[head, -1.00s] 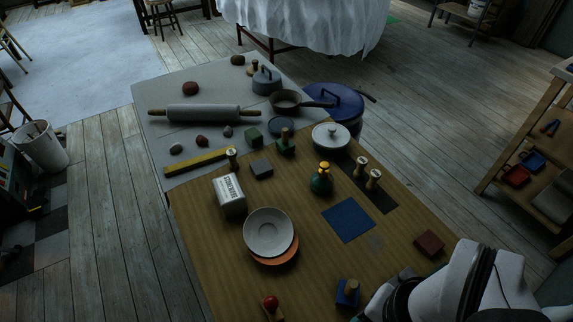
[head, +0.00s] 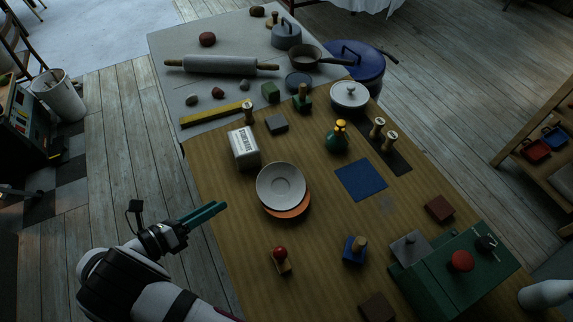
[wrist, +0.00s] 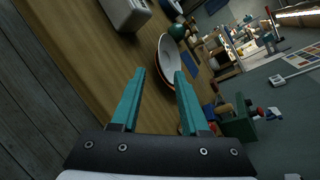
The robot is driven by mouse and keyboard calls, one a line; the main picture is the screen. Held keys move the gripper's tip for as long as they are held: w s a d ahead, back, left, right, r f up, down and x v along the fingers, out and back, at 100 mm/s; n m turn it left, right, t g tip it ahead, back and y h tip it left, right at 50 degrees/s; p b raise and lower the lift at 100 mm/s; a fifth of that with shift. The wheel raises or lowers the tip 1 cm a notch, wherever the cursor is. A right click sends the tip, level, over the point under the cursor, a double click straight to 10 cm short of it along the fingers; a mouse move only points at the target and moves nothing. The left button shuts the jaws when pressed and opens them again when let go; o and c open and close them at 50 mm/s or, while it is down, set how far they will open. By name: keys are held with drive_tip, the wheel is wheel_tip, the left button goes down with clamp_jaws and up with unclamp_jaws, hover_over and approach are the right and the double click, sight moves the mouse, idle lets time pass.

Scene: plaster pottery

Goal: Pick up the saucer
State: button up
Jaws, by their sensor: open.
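A white saucer (head: 280,186) sits on top of an orange dish (head: 292,212) near the left edge of the wooden table. In the wrist view the saucer (wrist: 166,56) shows beyond my fingertips, with the orange dish (wrist: 157,71) under it. My gripper (head: 222,206) is to the left of the saucer, apart from it, with its teal fingers pointing toward it. In the wrist view my gripper (wrist: 160,72) is open with nothing between its fingers.
A white labelled block (head: 244,149) stands just behind the saucer. A red-knobbed wooden tool (head: 281,260) and a blue stamp (head: 354,249) are in front. A green machine (head: 455,270) stands at the right front. The blue square (head: 361,180) lies flat to the right.

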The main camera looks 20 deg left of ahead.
sight(260, 181)
drive_tip(key=x, duration=1.5)
drive_tip(key=shift+d, duration=0.1)
clamp_jaws()
idle(0.6)
